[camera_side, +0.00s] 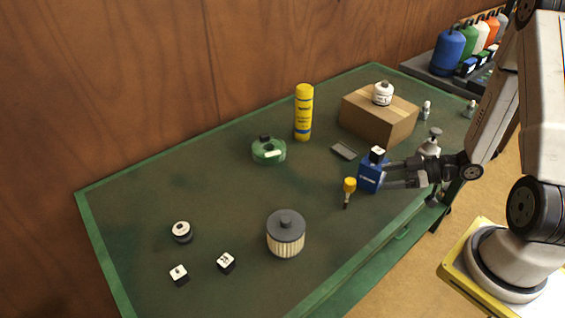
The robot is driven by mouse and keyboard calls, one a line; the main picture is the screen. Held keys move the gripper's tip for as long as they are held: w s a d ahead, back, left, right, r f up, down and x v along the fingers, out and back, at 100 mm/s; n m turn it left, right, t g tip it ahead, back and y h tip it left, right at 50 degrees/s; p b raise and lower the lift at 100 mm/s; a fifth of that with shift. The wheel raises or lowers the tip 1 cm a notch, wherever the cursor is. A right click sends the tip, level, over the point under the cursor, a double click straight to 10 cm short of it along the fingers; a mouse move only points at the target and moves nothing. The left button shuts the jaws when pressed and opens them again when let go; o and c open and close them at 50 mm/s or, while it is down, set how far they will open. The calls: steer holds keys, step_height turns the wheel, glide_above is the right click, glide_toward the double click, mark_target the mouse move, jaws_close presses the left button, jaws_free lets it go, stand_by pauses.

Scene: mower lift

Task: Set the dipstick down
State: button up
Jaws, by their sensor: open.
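A small yellow-capped piece with a short dark stem (349,187), which looks like the dipstick, is near the front edge of the green bench, upright or nearly so. I cannot tell whether its stem stands on the bench top or in something. My gripper (387,174) reaches in from the right with its two fingers apart. The fingertips are beside a small blue box (370,175); whether they touch it is unclear. The yellow piece is to the left of the fingers, apart from them.
The green bench (225,190) holds a ribbed filter (285,236), small black-and-white pieces (226,262), a green round container (268,150), a yellow spray can (304,112) and a cardboard box (380,117) with a white canister (383,93). The bench's middle is clear.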

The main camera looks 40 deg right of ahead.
steer(key=w+r+m+g+h, duration=0.4)
steer(key=w+h, duration=0.2)
steer(key=h, duration=0.2)
steer(key=s+a+r+m+g, duration=0.1)
steer(key=s+a+r+g, duration=0.1)
steer(key=a, duration=0.3)
steer(key=s+a+r+m+g, duration=0.2)
steer(key=s+a, duration=0.2)
steer(key=a, duration=0.1)
steer(key=shift+s+a+r+m, duration=0.2)
steer(key=shift+a+r+m, duration=0.1)
steer(key=shift+a+r, duration=0.1)
